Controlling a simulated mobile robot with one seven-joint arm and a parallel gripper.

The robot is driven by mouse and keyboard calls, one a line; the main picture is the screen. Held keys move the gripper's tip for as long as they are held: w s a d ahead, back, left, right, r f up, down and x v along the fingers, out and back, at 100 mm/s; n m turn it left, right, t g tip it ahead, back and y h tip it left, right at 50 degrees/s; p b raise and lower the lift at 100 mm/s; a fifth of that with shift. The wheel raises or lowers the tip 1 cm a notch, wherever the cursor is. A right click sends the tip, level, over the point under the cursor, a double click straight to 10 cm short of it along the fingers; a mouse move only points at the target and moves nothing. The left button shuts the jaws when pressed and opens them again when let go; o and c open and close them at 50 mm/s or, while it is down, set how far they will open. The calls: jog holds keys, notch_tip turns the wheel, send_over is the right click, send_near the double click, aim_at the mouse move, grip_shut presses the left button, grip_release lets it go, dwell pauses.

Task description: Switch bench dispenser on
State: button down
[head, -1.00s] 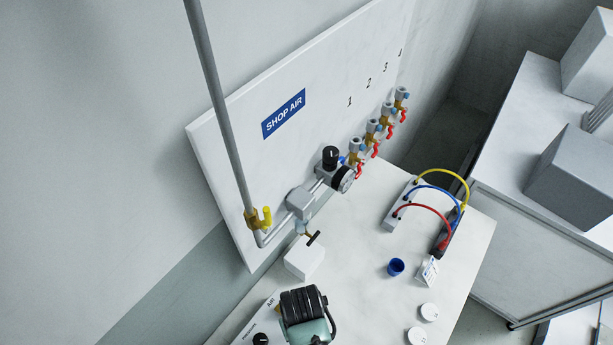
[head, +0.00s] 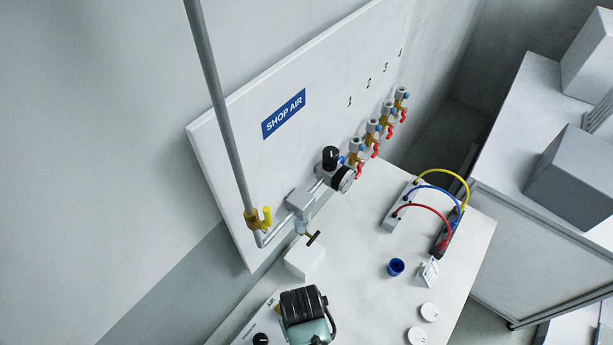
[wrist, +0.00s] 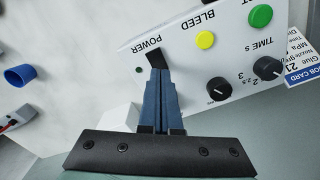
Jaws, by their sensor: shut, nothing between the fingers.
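The bench dispenser (wrist: 195,68) is a white box, seen upside down in the wrist view. Its panel carries a black POWER switch (wrist: 146,58), a small dark green lamp (wrist: 139,70), a yellow BLEED button (wrist: 205,40), a green button (wrist: 260,15) and two black knobs. My gripper (wrist: 160,72) has its dark blue fingers shut together and empty. The fingertips overlap the lower edge of the POWER switch in the picture; I cannot tell whether they touch it. In the head view only part of the panel (head: 262,322) shows at the bottom, and the fingers are not visible.
A job card (wrist: 302,70) stands beside the dispenser. A blue cup (head: 396,267), white round lids (head: 428,310) and a block with coloured leads (head: 400,207) are on the bench. The SHOP AIR board (head: 235,125), with valves and a gauge, stands behind. The bench middle is mostly clear.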

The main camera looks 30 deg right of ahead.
jog(key=shift+f+b, duration=0.6)
jog(key=shift+f, duration=0.35)
dwell(0.6)
notch_tip(320, 180, up, 7)
jog(key=p, duration=0.7)
jog(key=shift+r+p, duration=0.1)
jog(key=shift+p, duration=0.25)
